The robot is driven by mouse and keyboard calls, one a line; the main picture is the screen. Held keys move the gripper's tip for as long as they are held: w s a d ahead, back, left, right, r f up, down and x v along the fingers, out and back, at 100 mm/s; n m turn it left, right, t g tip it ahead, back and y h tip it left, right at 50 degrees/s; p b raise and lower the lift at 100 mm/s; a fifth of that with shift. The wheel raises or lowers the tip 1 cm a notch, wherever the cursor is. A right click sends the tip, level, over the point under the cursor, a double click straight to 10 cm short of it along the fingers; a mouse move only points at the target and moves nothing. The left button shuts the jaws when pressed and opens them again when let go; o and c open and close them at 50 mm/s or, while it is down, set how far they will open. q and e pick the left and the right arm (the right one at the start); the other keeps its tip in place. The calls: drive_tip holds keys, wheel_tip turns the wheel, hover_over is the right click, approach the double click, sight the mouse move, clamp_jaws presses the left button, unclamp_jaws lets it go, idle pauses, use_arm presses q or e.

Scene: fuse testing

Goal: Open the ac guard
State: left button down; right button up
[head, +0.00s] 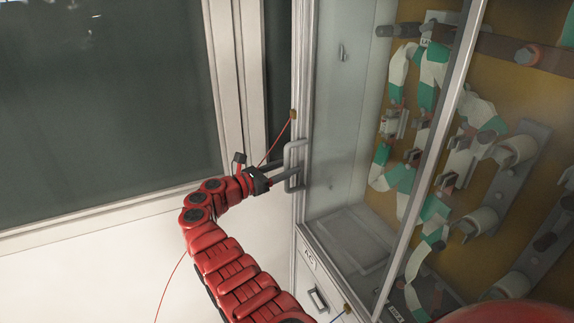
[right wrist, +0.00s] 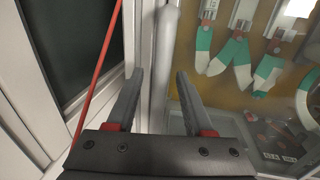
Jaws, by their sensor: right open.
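The AC guard is a clear glazed door (head: 345,130) in a grey frame on the cabinet. Its upright grey handle (head: 288,154) is at the left edge. My right gripper (head: 290,169) is at this handle with its fingers apart, one above the other in the head view. In the right wrist view, the open fingers (right wrist: 160,75) stand on either side of a pale upright bar (right wrist: 164,45), which looks like the handle; whether they touch it I cannot tell. The guard looks closed. My left gripper is not in view.
Behind the glazing are fuse holders and green-and-white insulated leads (head: 405,178). An "AC" label (head: 310,259) and a smaller handle (head: 318,300) sit below the guard. A thin red cord (head: 278,143) hangs by the frame. A dark window (head: 110,100) is at the left.

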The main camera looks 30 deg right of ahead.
drive_tip(key=shift+d, duration=0.25)
clamp_jaws()
idle(1.4)
